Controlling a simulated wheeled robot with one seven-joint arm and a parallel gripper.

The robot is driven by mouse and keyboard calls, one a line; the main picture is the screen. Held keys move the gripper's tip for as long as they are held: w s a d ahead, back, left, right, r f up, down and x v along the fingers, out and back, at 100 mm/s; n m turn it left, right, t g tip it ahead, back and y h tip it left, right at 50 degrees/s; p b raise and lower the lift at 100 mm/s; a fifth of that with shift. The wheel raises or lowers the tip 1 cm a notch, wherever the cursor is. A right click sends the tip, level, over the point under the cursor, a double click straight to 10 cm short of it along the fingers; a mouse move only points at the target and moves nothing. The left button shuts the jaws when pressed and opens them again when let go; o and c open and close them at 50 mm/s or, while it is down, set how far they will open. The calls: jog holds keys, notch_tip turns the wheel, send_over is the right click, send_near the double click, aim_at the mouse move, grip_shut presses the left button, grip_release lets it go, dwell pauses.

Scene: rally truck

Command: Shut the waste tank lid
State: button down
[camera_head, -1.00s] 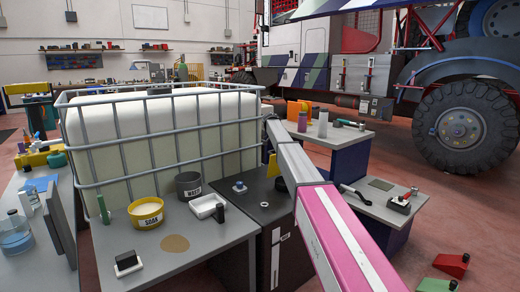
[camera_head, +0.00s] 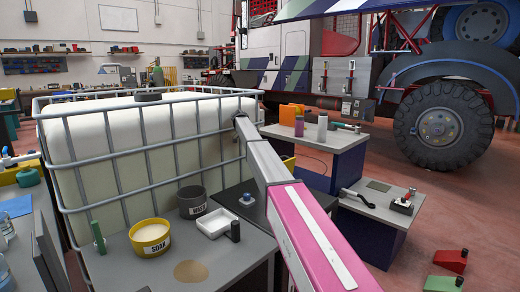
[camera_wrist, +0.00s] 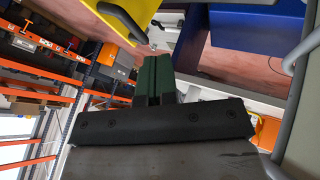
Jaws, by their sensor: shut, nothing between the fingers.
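The large white tank (camera_head: 110,150) stands in a grey wire cage at the left of the head view. A dark round cap (camera_head: 148,97) sits on its top; I cannot tell whether this is the waste tank lid. A yellow panel (camera_wrist: 125,14) with a dark curved handle (camera_wrist: 122,20) shows at the top of the wrist view; it may be the lid. Part of something yellow (camera_head: 289,163) also shows behind my arm in the head view. My gripper (camera_wrist: 154,62) is shut and empty, its green fingers below the panel in the picture. My arm hides it in the head view.
The grey bench in front of the tank holds a yellow SOAK tub (camera_head: 150,238), a dark pot (camera_head: 192,203) and a white tray (camera_head: 215,223). A stepped table (camera_head: 335,140) stands right of my arm.

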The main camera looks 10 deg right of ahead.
jog(key=s+d+f, duration=0.4)
jog(key=d+f, duration=0.3)
jog(key=d, duration=0.1)
jog(key=shift+s+f, duration=0.2)
jog(key=shift+f, duration=0.05)
jog(key=shift+s+d, duration=0.1)
